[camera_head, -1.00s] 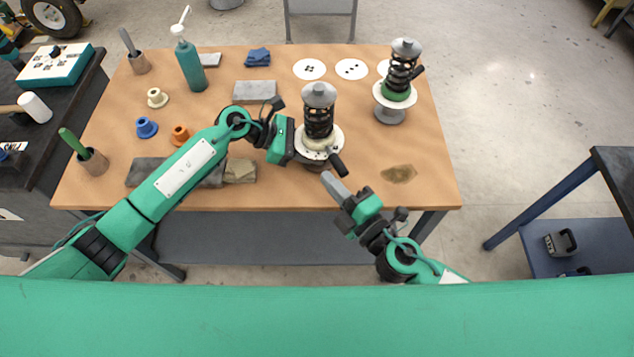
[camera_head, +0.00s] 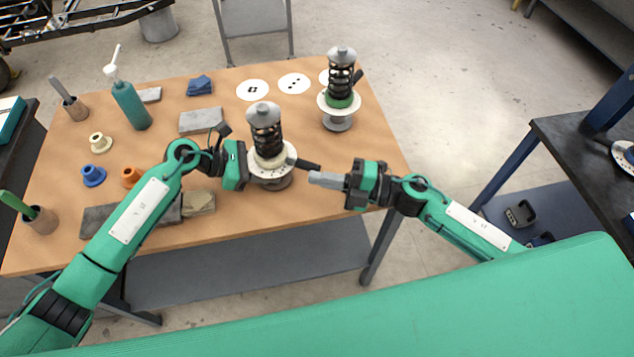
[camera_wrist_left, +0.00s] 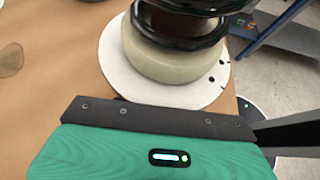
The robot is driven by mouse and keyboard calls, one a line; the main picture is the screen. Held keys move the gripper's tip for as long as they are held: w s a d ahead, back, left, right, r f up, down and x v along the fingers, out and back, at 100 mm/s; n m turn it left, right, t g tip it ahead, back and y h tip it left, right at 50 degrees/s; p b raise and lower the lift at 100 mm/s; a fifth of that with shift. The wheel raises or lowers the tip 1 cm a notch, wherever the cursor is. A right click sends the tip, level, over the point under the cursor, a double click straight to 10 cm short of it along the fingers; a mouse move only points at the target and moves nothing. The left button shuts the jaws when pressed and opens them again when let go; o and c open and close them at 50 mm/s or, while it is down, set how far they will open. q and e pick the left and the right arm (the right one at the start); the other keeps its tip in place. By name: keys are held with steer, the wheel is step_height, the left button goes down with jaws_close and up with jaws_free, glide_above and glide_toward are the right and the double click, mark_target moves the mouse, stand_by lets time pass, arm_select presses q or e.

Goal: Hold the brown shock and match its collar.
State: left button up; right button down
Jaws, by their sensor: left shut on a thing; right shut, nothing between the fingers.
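The near shock (camera_head: 266,136) stands upright near the table's front edge, with a dark brownish-black coil spring, grey cap and cream collar. The collar (camera_wrist_left: 165,62) shows in the left wrist view above a white round plate (camera_wrist_left: 118,75). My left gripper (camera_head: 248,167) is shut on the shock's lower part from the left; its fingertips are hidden. Loose cream (camera_head: 100,142), blue (camera_head: 93,175) and orange (camera_head: 130,177) collars lie on the table's left side.
A second shock (camera_head: 341,75) with a green collar stands at the back right. White discs with dark marks (camera_head: 252,90) lie along the back. A teal bottle (camera_head: 131,106), grey block (camera_head: 201,121) and cups stand on the left. The table's front right is clear.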

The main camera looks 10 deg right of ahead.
arm_select(q)
steer(key=shift+f, duration=0.15)
arm_select(e)
steer(key=shift+w+d, duration=0.2)
steer(key=shift+w, duration=0.05)
steer(key=shift+d, duration=0.15)
steer(key=v, duration=0.9)
steer(key=shift+w+d, duration=0.25)
steer(key=shift+d, duration=0.2)
arm_select(q)
steer(key=o, duration=1.1)
steer(key=shift+w, duration=0.1)
steer(key=shift+o, duration=0.2)
